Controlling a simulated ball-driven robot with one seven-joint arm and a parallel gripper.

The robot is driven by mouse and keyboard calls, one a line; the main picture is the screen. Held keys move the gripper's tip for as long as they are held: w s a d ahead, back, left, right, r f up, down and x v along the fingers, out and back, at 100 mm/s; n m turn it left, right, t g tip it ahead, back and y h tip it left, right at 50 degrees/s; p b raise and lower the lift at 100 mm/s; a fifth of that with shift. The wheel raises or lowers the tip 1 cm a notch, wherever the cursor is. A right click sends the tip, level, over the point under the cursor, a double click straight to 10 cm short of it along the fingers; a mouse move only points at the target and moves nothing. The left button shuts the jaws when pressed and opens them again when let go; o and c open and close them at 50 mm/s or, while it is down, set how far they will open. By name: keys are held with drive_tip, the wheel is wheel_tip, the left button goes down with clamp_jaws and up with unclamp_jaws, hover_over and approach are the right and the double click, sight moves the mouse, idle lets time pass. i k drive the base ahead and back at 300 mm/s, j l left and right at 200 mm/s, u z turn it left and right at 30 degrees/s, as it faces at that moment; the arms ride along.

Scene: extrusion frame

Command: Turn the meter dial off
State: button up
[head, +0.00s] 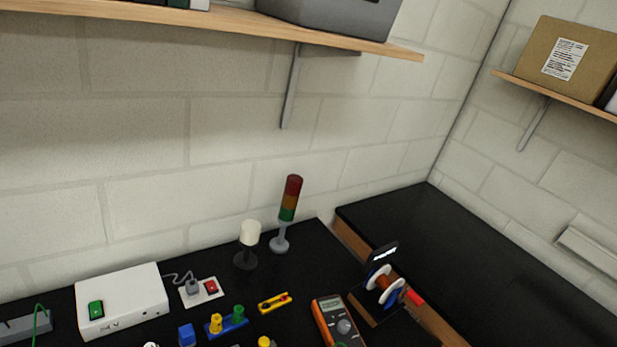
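The meter (337,322) is an orange and dark handheld multimeter with a small grey display near its top. It lies at the bottom of the head view, right of centre, on the black bench. Its round grey dial (344,326) faces up below the display; which mark it points to is too small to tell. The lower end of the meter is cut off by the picture edge. My gripper is not in view.
A spool stand (384,286) is close right of the meter. A yellow level (274,302), a signal tower (288,212), a white lamp (249,240) and a white box (122,300) stand to its left. Shelves (220,22) hang above. The right bench (480,265) is mostly clear.

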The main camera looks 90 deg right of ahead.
sight(343, 326)
drive_tip(key=z, duration=2.5)
